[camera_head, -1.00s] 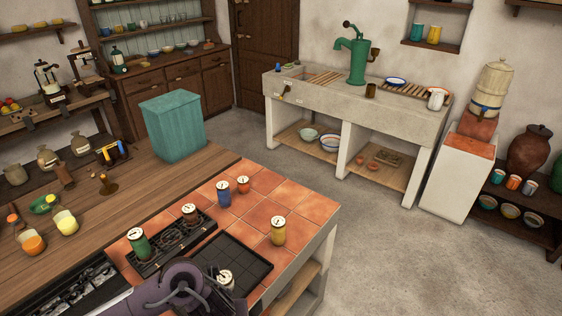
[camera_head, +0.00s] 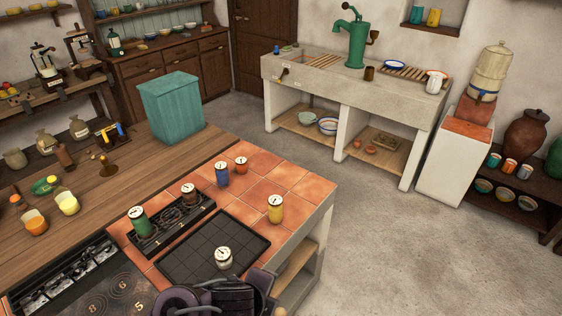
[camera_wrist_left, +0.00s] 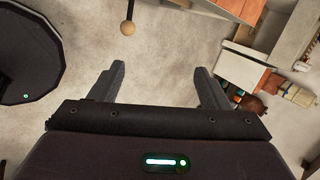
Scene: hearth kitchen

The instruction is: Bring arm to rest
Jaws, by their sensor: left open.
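My left arm (camera_head: 215,298) shows at the bottom edge of the head view, dark purple, beside the near edge of the tiled counter. Its fingertips cannot be made out there. In the left wrist view my left gripper (camera_wrist_left: 158,72) has its two dark fingers spread wide apart. Nothing is between them; bare grey floor (camera_wrist_left: 160,55) lies behind. My right gripper is in neither view.
The tiled counter (camera_head: 292,175) holds a black tray (camera_head: 185,262) with a white-lidded jar (camera_head: 223,262), a dark rack (camera_head: 170,232) with jars, and a yellow jar (camera_head: 275,212). A teal box (camera_head: 170,108) stands behind. Floor (camera_head: 400,250) on the right is clear.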

